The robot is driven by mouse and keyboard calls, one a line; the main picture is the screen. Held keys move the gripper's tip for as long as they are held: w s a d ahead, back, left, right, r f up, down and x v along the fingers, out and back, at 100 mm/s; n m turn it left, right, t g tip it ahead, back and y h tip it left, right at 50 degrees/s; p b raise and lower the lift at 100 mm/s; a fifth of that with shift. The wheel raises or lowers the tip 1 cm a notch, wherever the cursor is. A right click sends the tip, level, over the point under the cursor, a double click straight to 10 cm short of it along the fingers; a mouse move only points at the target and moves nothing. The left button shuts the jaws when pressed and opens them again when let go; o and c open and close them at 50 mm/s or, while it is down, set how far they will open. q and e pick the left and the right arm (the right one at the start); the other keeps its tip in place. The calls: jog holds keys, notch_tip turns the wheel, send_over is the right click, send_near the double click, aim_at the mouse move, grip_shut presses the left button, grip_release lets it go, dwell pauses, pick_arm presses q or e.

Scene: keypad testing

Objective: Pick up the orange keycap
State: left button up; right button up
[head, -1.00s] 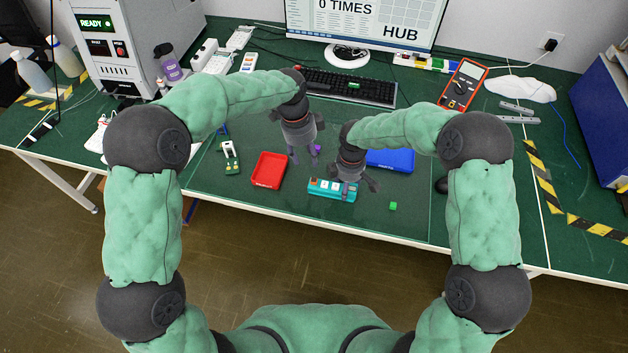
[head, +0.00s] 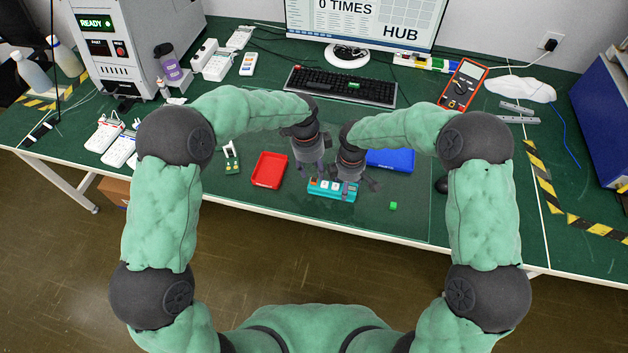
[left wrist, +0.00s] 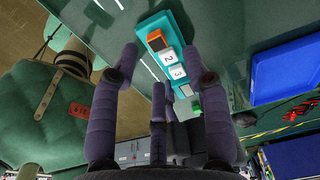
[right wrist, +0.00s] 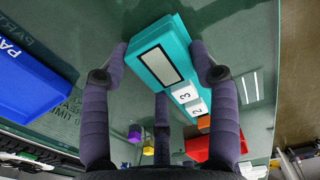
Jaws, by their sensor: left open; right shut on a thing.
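The orange keycap (head: 314,182) sits at the left end of the teal keypad (head: 346,194), beside white keys marked 2 and 3. In the left wrist view the orange keycap (left wrist: 157,40) shows between my left fingertips (left wrist: 158,56) and beyond them. My left gripper (head: 310,174) is open and empty above the keypad's left end. My right gripper (head: 357,184) is shut on the keypad's right end.
A red tray (head: 269,170) lies left of the keypad and a blue tray (head: 391,160) lies behind it to the right. A green keycap (head: 393,206) lies to the right. A black keyboard (head: 340,86) stands behind. My two grippers are close together.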

aim_at(314, 180)
pick_arm(q)
jog(key=shift+f, duration=2.25)
jog(key=c, duration=0.8)
jog(key=shift+o, duration=0.2)
